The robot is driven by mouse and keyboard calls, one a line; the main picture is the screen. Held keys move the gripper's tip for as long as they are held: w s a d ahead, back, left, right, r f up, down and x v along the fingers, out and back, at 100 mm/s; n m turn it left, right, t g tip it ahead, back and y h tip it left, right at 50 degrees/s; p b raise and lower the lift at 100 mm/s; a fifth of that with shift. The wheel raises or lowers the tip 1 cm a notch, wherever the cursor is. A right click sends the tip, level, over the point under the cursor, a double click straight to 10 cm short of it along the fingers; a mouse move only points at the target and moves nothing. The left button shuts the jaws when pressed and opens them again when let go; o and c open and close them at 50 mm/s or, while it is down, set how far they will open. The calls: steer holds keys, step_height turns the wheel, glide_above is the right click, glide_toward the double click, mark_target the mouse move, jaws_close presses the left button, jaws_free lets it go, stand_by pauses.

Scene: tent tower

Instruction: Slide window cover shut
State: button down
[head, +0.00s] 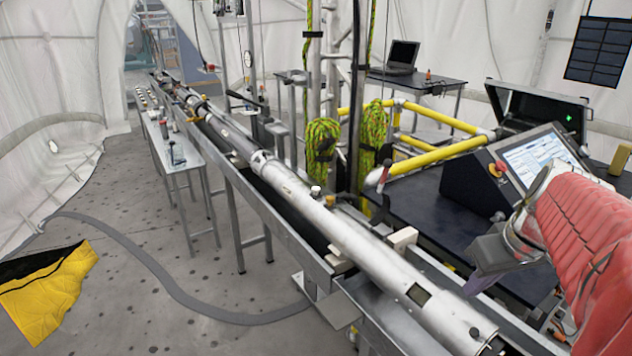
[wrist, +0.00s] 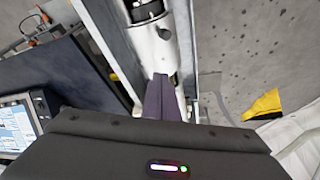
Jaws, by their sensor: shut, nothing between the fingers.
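A long silver tube (head: 372,250) lies along a metal rail, with a dark window opening (head: 418,294) near its close end. A small dark knob (head: 474,332) stands on the tube beyond that opening, toward the near end. I cannot make out the cover as a separate part. My gripper (head: 478,292) is shut and empty, pointing down near the tube's right side. In the wrist view its purple-grey fingers (wrist: 160,82) overlap the tube; contact cannot be told.
The metal rail (head: 292,240) runs beneath the tube. A console screen (head: 540,155) and an open black case (head: 540,108) stand on the dark table at right. Yellow rails (head: 440,158) and a coiled green rope (head: 322,145) are behind the tube. Left floor is mostly open.

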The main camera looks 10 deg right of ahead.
glide_above(463, 324)
steer(key=w, duration=0.2)
step_height(463, 324, down, 5)
steer(key=shift+f, duration=0.15)
steer(key=shift+s+a+f, duration=0.1)
steer(key=shift+s+f, duration=0.15)
steer(key=shift+s, duration=0.7)
steer(key=shift+s+f, duration=0.2)
steer(key=shift+s, duration=0.75)
